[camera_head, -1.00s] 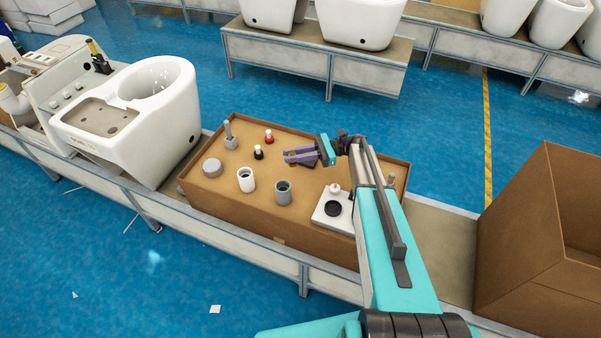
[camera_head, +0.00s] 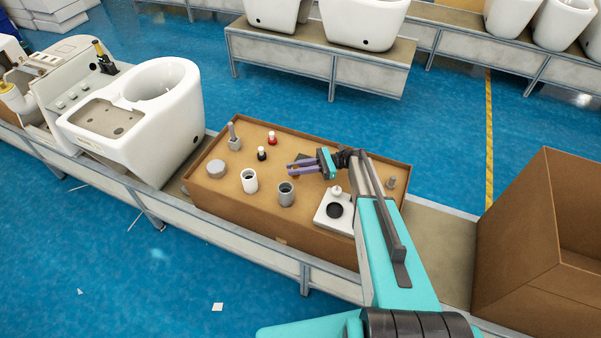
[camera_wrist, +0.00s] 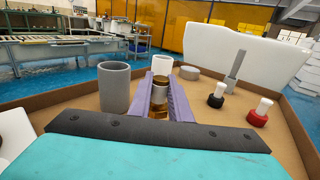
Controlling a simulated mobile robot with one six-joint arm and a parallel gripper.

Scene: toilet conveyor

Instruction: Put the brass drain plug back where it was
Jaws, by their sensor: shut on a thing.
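I cannot tell whether the plug touches the tray floor.
The tray also holds a grey cup (camera_head: 286,195), a white cup (camera_head: 249,181), a grey disc (camera_head: 216,169), a red-based piece (camera_head: 272,138), a black-based piece (camera_head: 262,153) and a white square plate (camera_head: 325,222). A toilet (camera_head: 140,125) stands left; an open carton (camera_head: 530,225) stands right.

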